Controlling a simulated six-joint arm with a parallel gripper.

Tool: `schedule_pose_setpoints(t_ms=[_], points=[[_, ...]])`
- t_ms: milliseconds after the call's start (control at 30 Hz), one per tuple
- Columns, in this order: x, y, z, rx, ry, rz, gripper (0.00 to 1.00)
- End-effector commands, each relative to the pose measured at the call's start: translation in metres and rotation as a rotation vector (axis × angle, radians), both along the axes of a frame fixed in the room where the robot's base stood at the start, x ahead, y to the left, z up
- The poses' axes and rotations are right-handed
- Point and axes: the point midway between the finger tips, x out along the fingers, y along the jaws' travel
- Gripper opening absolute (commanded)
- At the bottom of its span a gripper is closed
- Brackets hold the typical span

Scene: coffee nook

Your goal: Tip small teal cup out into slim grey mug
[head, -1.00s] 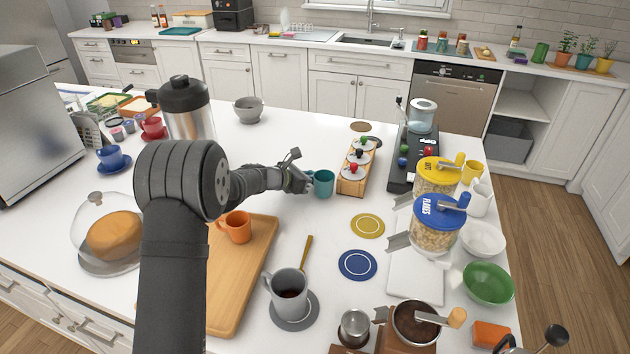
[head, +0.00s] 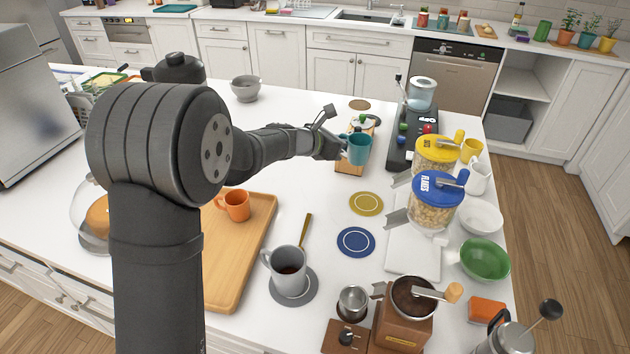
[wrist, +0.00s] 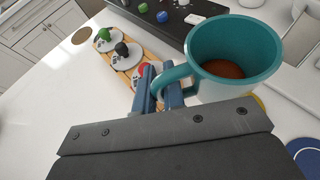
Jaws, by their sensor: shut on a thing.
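The small teal cup (head: 357,149) is held up off the counter by my gripper (head: 340,149), over the front end of a wooden rack. In the wrist view the teal cup (wrist: 236,52) is upright or nearly so, with brown contents inside. My gripper (wrist: 163,92) is shut on its handle. The slim grey mug (head: 288,271) stands upright on a grey round coaster at the front of the counter, with dark liquid inside. It is well in front of and to the left of the teal cup, and apart from it.
An orange mug (head: 235,205) sits on a wooden board (head: 232,275) left of the grey mug. Blue (head: 356,242) and yellow (head: 366,203) coasters lie flat between the cup and mug. Cereal dispensers (head: 436,205) stand to the right. A coffee grinder (head: 405,315) stands in front.

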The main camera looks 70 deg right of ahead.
Motion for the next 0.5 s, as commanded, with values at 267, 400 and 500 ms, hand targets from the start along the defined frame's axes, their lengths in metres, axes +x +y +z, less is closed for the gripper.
schedule_pose_setpoints(t_ms=[267,400,500], points=[[0.038,0.036,-0.008,0.011,-0.010,0.003,0.00],[0.081,0.087,-0.019,0.021,-0.015,0.003,0.00],[0.106,0.128,-0.026,0.020,-0.015,0.002,0.00]])
